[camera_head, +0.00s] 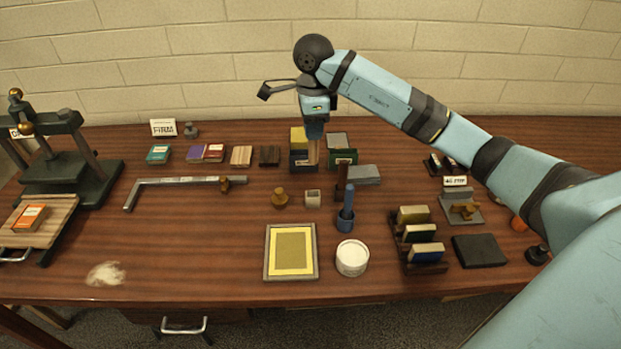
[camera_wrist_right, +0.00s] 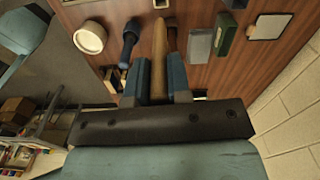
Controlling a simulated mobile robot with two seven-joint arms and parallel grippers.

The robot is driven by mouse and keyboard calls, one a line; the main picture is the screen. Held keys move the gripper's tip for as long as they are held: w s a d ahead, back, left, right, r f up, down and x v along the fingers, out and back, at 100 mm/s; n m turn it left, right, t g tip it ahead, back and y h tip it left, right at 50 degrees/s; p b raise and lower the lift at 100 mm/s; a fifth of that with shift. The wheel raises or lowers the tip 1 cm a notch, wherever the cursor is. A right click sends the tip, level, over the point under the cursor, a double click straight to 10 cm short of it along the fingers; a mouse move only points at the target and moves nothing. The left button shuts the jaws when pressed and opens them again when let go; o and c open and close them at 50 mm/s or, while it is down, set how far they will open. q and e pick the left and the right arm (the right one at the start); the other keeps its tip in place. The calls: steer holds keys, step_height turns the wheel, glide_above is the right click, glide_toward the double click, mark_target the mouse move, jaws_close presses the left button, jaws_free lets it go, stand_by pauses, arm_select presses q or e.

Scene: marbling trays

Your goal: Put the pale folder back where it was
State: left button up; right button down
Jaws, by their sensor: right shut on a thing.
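The pale folder (camera_head: 313,152) is a long tan, flat stick. In the right wrist view the pale folder (camera_wrist_right: 160,48) stands between the two blue fingers and points away from the wrist. My right gripper (camera_head: 314,134) is shut on it, above the back middle of the table; it also shows in the wrist view (camera_wrist_right: 158,80). In the head view its lower end is in front of a dark box (camera_head: 302,166); I cannot tell whether they touch. A dark brown stick (camera_head: 341,180) stands a little right of it. My left gripper is not in view.
A blue cup with a blue-handled tool (camera_head: 347,200), a small pale square holder (camera_head: 312,197), a brass knob (camera_head: 279,198) and a white tub (camera_head: 352,257) stand in front. A green box (camera_head: 343,157) and grey block (camera_head: 364,174) lie right. The front left table is mostly clear.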

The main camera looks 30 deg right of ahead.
step_height(320, 180, down, 14)
steer(key=p, duration=0.1)
steer(key=shift+f, duration=0.15)
stand_by(0.3)
steer(key=shift+f, duration=0.2)
steer(key=c, duration=1.1)
jaws_free()
steer(key=shift+o, duration=0.2)
steer(key=shift+r, duration=0.15)
